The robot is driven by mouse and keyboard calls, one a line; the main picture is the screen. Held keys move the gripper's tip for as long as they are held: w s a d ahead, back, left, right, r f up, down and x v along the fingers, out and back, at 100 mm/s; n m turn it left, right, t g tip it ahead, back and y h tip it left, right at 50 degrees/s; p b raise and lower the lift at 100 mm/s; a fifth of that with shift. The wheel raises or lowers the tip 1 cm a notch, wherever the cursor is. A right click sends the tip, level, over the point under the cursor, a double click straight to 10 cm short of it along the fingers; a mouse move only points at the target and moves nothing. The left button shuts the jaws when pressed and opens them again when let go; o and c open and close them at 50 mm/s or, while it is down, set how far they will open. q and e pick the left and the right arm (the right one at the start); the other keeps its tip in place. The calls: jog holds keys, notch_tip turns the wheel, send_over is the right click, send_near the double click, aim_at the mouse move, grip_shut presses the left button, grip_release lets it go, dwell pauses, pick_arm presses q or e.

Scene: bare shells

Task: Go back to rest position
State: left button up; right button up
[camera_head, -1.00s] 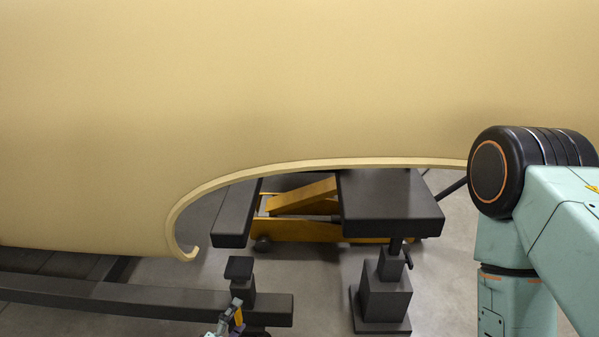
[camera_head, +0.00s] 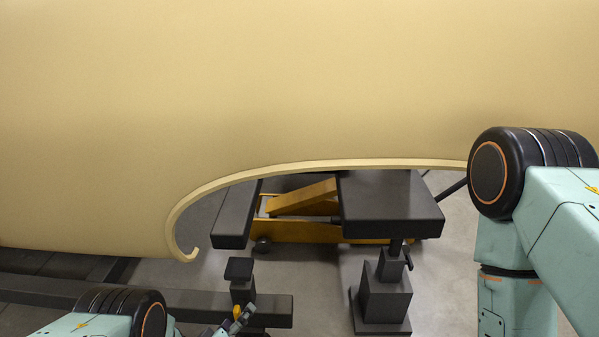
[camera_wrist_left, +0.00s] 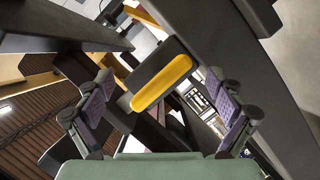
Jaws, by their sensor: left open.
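My left gripper (camera_head: 240,318) shows low in the head view, at the bottom edge, in front of a dark post. In the left wrist view its two purple-padded fingers (camera_wrist_left: 160,88) are spread wide, with nothing held between them. Beyond the fingers is a dark block with a rounded yellow bar (camera_wrist_left: 161,83); I cannot tell whether it is touched. My left arm's teal and black links show at the bottom left of the head view. My right arm stands at the right edge; its gripper is out of view.
A large beige shell (camera_head: 280,80) fills the upper head view, its curved lip low in the middle. Below are a dark beam (camera_head: 200,301), a dark stand (camera_head: 384,300), dark pads (camera_head: 390,205) and a yellow lift frame (camera_head: 300,231). Grey floor is open between stands.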

pick_arm(q)
jog(key=m+y, duration=0.1)
jog(key=m, duration=0.2)
jog(key=shift+g+y+p, duration=0.3)
jog(key=shift+y+p, duration=0.05)
jog(key=shift+y, duration=0.05)
jog(key=shift+m+y, duration=0.6)
jog(key=shift+m, duration=0.3)
